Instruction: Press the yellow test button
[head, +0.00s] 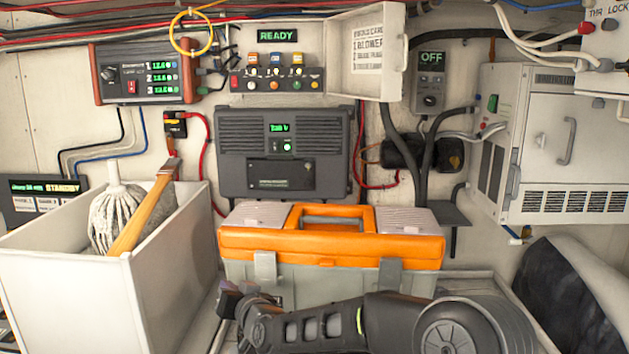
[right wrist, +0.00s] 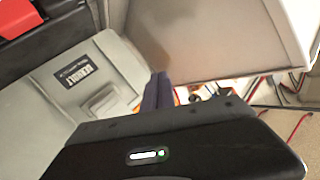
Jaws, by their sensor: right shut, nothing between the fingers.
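A small control panel (head: 275,80) is on the back wall under a green READY display (head: 277,35). The panel's white cover (head: 365,50) stands open to the right. My right gripper (head: 232,298) is low in front of the toolbox, far below the panel. Its fingers (right wrist: 158,92) are shut and empty in the right wrist view. My left gripper is out of view.
An orange-lidded toolbox (head: 400,247) stands below the wall, behind my right arm. A white bin (head: 165,262) with a mop (head: 110,210) is at left. A grey charger unit (head: 235,155) is above the toolbox. A yellow cable loop (head: 190,53) hangs left of the panel.

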